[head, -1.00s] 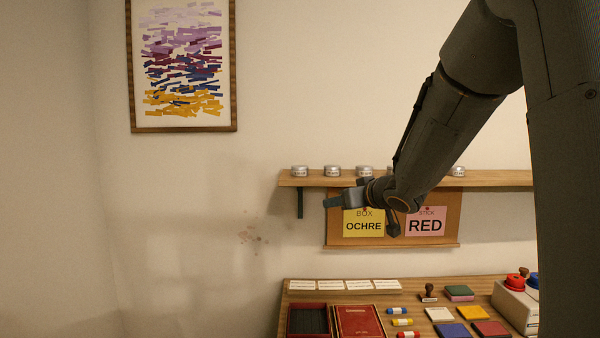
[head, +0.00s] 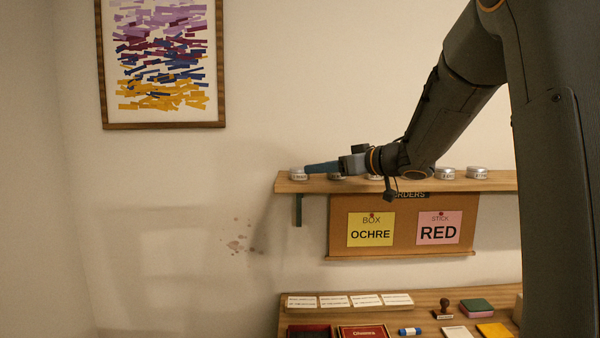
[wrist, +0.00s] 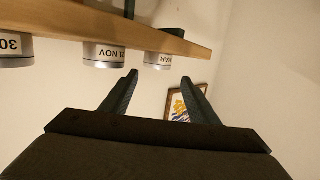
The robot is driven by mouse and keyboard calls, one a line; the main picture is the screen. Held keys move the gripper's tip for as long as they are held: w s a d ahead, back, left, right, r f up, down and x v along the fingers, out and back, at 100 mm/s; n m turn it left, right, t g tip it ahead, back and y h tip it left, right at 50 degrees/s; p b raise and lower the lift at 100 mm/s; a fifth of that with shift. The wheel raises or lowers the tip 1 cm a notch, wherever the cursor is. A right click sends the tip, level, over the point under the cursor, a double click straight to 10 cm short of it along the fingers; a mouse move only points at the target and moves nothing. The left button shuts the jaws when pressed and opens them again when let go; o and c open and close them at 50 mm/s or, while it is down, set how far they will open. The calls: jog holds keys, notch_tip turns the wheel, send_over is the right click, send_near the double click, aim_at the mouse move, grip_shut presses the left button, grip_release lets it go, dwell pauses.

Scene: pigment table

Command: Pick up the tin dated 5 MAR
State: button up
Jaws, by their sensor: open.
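In the wrist view, which is upside down, a small silver tin (wrist: 158,61) has a white label ending in what looks like MAR. Its day number is not readable. It sits near the end of the shelf and appears between my fingertips, ahead of them. It seems to be the leftmost tin (head: 298,174) in the head view, where its label is too small to read. My gripper (wrist: 160,77) is open and empty. In the head view my gripper (head: 308,168) points left along the shelf, its fingertips close to that tin.
A tin marked NOV (wrist: 104,55) and another marked 30 (wrist: 15,52) stand beside it on the wooden shelf (head: 500,182). More tins (head: 445,173) stand to the right, partly behind my arm. Below are an order board (head: 403,245) and a cluttered table (head: 300,312).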

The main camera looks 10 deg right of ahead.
aim_at(301, 168)
jog(key=x, duration=0.2)
jog(key=shift+w+a+r, duration=0.1)
jog(key=shift+w+a, duration=0.1)
jog(key=shift+w, duration=0.1)
jog(key=shift+w+a+p, duration=0.1)
jog(key=shift+w+p, duration=0.4)
jog(key=shift+w, duration=0.1)
jog(key=shift+f+p+x, duration=0.1)
jog(key=shift+p+x, duration=0.3)
jog(key=shift+x, duration=0.75)
jog(key=shift+f+p+x, duration=0.15)
jog(key=shift+p+x, duration=0.25)
jog(key=shift+x, duration=0.7)
jog(key=c, duration=0.8)
